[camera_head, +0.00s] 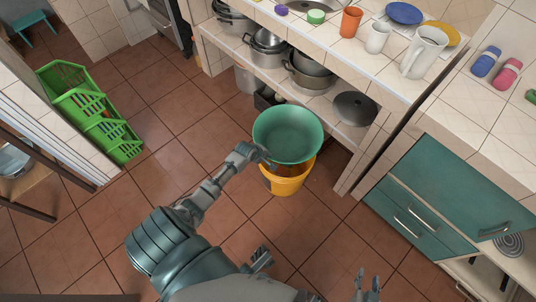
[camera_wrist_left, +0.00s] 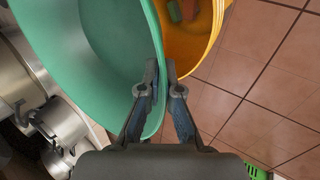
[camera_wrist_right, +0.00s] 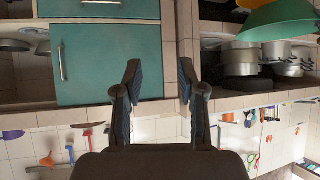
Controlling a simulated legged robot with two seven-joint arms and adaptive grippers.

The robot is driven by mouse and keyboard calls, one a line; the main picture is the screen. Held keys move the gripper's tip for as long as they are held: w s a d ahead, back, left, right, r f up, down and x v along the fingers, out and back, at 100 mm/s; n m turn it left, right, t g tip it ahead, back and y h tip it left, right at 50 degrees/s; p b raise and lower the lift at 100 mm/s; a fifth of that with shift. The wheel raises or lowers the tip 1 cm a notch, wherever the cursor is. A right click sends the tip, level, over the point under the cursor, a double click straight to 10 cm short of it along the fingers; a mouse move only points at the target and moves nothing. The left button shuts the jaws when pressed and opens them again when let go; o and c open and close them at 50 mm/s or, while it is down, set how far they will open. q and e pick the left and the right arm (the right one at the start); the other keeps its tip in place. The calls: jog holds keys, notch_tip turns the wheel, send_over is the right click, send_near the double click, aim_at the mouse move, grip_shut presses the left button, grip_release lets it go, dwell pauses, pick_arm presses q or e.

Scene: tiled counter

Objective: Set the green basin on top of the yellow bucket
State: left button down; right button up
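The green basin (camera_head: 288,134) sits over the yellow bucket (camera_head: 286,181) in the head view, covering most of its mouth. The bucket stands on the floor. My left gripper (camera_head: 266,158) is shut on the basin's near-left rim. In the left wrist view, the basin wall (camera_wrist_left: 100,40) runs between the fingers (camera_wrist_left: 163,88), and the bucket (camera_wrist_left: 205,30) shows beside it with small red and green items inside. I cannot tell whether the basin rests on the bucket. My right gripper (camera_head: 313,264) is open and empty at the bottom of the head view; its parted fingers show in the right wrist view (camera_wrist_right: 158,82).
A tiled counter (camera_head: 340,60) with a shelf of pots (camera_head: 310,72) stands behind the basin. A cup, a pitcher (camera_head: 424,52) and plates are on top. Teal drawers (camera_head: 440,190) stand at right. A green crate rack (camera_head: 90,110) is at left. The tiled floor around the bucket is open.

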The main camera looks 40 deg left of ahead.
jog(key=w+a+r+t+y+b, duration=0.3)
jog(key=w+r+t+b, duration=0.2)
jog(key=r+t, duration=0.5)
pick_arm(q)
notch_tip(320, 180, down, 9)
jog(key=shift+f+b, duration=0.1)
jog(key=shift+b, duration=0.8)
jog(key=shift+f+b, duration=0.35)
jog(key=shift+f, duration=0.25)
pick_arm(e)
jog(key=s+r+m+t, duration=0.1)
jog(key=s+r+t, duration=0.2)
jog(key=r, duration=0.3)
jog(key=shift+s+d+r+t, duration=0.25)
jog(key=shift+s+d+t, duration=0.1)
jog(key=shift+t, duration=0.55)
jog(key=shift+r, duration=0.15)
pick_arm(q)
jog(key=shift+d+p, duration=0.2)
jog(key=shift+p, duration=0.3)
pick_arm(e)
jog(key=shift+r, duration=0.5)
